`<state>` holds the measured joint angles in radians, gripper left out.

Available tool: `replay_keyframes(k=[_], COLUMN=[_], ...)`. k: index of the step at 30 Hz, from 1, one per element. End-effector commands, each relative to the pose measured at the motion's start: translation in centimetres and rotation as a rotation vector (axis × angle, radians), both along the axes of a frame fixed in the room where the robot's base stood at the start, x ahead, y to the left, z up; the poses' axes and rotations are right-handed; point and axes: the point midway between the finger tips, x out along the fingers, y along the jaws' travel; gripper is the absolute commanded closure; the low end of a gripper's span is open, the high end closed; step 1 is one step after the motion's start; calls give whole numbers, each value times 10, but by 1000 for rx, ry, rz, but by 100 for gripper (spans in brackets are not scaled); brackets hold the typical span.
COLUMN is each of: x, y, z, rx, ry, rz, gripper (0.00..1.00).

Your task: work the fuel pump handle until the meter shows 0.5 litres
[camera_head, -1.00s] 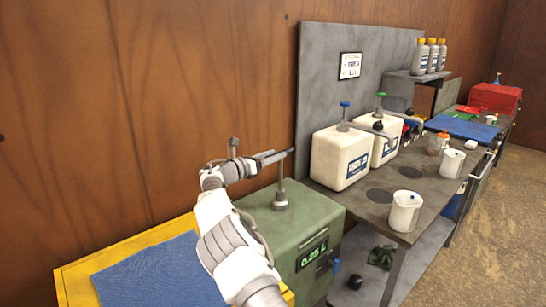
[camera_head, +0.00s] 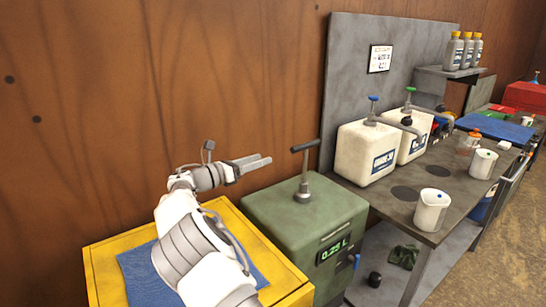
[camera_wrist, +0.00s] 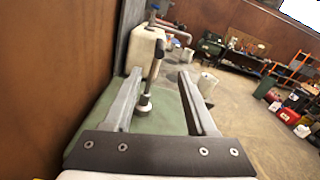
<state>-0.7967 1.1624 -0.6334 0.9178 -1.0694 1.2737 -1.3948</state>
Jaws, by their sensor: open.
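The green fuel pump box (camera_head: 262,216) stands beside the yellow cabinet. Its T-shaped pump handle (camera_head: 305,146) stands up on a rod from the top. The meter (camera_head: 333,250) on its front reads about 0.29 L; the last digit is blurred. My gripper (camera_head: 268,162) is open and empty, left of the handle and apart from it in the head view. In the wrist view, the handle (camera_wrist: 153,68) appears between the two open fingers (camera_wrist: 160,80), beyond their tips or near them; the exact depth is unclear there.
The yellow cabinet (camera_head: 102,268) with a blue mat (camera_head: 140,285) lies under my arm. A wooden wall (camera_head: 180,80) rises close behind. To the right, a grey bench (camera_head: 465,205) holds white canisters (camera_head: 366,152) and a white jug (camera_head: 432,212).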

Motion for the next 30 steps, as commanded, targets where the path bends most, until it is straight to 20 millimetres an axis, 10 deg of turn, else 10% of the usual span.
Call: replay_keyframes(k=[30], x=[-9], y=[13], z=[0], rx=[1], ry=[3], rz=[0], gripper=[43])
